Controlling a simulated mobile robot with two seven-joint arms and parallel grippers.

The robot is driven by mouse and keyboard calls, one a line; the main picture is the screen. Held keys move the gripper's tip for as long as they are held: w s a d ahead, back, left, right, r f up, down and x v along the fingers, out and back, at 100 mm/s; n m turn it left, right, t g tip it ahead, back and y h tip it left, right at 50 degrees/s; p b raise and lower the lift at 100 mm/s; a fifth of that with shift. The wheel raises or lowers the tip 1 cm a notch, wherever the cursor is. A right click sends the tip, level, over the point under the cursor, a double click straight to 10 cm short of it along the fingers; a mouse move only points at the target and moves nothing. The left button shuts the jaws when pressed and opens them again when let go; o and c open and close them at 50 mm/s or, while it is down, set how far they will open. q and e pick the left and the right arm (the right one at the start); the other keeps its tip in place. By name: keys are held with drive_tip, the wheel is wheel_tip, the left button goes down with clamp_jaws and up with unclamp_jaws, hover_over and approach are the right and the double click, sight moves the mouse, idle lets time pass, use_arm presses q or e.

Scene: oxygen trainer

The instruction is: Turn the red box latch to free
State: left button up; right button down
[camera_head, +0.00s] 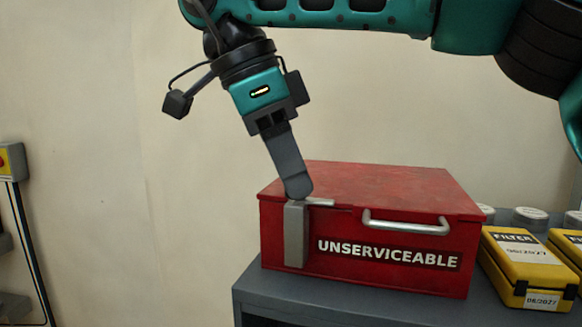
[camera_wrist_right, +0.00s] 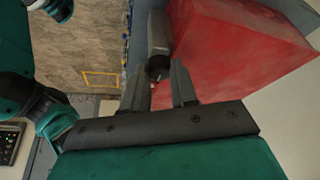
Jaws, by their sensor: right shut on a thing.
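The red box (camera_head: 370,190), marked UNSERVICEABLE, sits closed on a grey cabinet top. Its latch (camera_head: 295,240) is a grey upright bar at the left end of the front face, with a short silver piece (camera_head: 320,202) pointing right from its top. My right gripper (camera_head: 298,190) comes down from above, tilted, and is shut on the top of the latch. In the right wrist view the fingers (camera_wrist_right: 160,80) are at the latch's end, beside the red box (camera_wrist_right: 230,45), and the grey latch bar (camera_wrist_right: 158,35) extends beyond them. The fingers hide the exact grip. My left gripper is not in view.
A silver handle (camera_head: 420,226) is on the box front. Yellow filter boxes (camera_head: 528,262) stand close to its right, with pale round lids (camera_head: 530,216) behind. The cabinet top (camera_head: 300,291) has a narrow bare front strip.

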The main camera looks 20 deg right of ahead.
drive_tip(key=shift+f+m, duration=0.1)
drive_tip(key=shift+m, duration=0.2)
idle(0.4)
drive_tip(key=c, duration=0.9)
unclamp_jaws()
drive_tip(key=shift+r, duration=0.2)
drive_tip(key=v, duration=0.7)
drive_tip(key=shift+a+r, duration=0.1)
